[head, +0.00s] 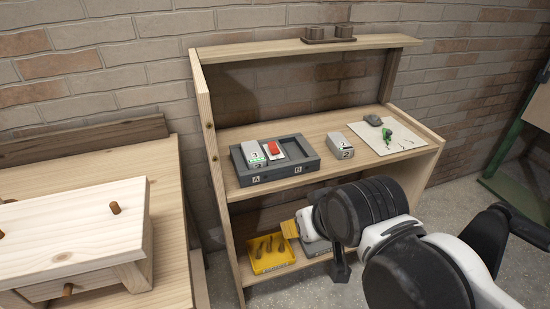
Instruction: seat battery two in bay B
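Battery two (341,147), a light grey block with a "2" on its front, stands on the bench shelf just right of the dark grey dock (275,178). The dock has an "A" label at its front left and a "B" label (298,169) at its front right. Bay B, behind that label, looks empty. Another grey battery (253,152) sits in the bay A side; its number is too small to read surely. My gripper (341,268) hangs in front of the bench, below and apart from battery two. Its fingers are mostly hidden, so its opening does not show.
A red piece (274,148) sits in the dock's middle. Right of battery two lies a white sheet (405,139) with a green item (387,136) and a dark grey object (373,120). A yellow bin (270,262) stands on the lower shelf. A wooden table (160,155) is at left.

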